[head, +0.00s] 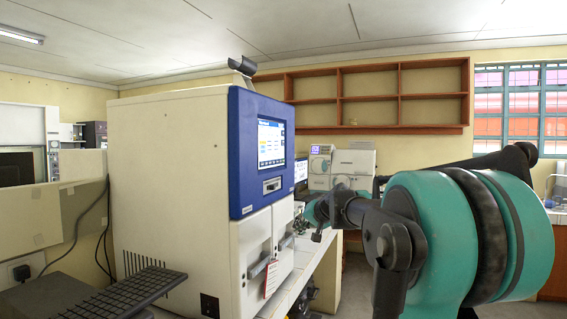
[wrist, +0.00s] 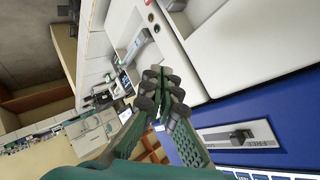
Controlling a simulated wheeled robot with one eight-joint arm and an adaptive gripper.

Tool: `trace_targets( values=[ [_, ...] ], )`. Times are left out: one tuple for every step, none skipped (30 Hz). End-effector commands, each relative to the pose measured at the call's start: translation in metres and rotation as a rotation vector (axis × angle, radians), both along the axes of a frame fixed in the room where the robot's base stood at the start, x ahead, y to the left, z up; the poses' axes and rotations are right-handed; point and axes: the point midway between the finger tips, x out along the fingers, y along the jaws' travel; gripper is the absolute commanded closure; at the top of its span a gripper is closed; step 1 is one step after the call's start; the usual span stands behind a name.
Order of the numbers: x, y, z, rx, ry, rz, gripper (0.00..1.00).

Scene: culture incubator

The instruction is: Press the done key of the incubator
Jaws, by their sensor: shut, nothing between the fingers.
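The incubator (head: 175,190) is a tall cream cabinet left of centre in the head view, with a blue front panel (head: 247,120). A lit touchscreen (head: 271,143) is set in that panel; its keys are too small to read, so I cannot pick out the done key. In the wrist view the blue panel (wrist: 225,113) is turned sideways, and only an edge of the screen (wrist: 262,174) shows at the bottom. My gripper (wrist: 160,88) is shut and empty, in front of the incubator and apart from the screen. In the head view its fingers are partly hidden by my arm.
Below the screen is a recessed slot with a dark latch (head: 271,185), also in the wrist view (wrist: 240,136). A black keyboard (head: 125,293) is at lower left. A white counter (head: 318,250) runs behind my arm.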

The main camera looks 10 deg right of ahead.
Motion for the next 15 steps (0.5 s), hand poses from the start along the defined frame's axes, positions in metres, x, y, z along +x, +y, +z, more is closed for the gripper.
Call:
trace_targets(
  values=[
    [0.012,-0.005,0.02,0.026,-0.021,-0.018,1.0],
    [0.019,-0.008,0.031,0.042,-0.034,-0.029,1.0],
    [0.028,-0.013,0.046,0.064,-0.051,-0.043,1.0],
    [0.035,-0.016,0.057,0.08,-0.064,-0.056,1.0],
    [0.041,-0.02,0.069,0.096,-0.076,-0.068,1.0],
    [0.049,-0.025,0.084,0.118,-0.093,-0.083,1.0],
    [0.055,-0.029,0.096,0.135,-0.106,-0.096,1.0],
    [0.06,-0.033,0.107,0.15,-0.118,-0.108,1.0],
    [0.067,-0.038,0.122,0.171,-0.135,-0.125,1.0],
    [0.072,-0.043,0.132,0.187,-0.147,-0.138,1.0],
    [0.077,-0.047,0.143,0.201,-0.158,-0.15,1.0],
    [0.082,-0.052,0.155,0.219,-0.172,-0.166,1.0],
    [0.086,-0.056,0.164,0.234,-0.182,-0.176,1.0],
    [0.089,-0.059,0.173,0.245,-0.191,-0.186,1.0],
    [0.093,-0.064,0.183,0.26,-0.202,-0.2,1.0]
  ],
)
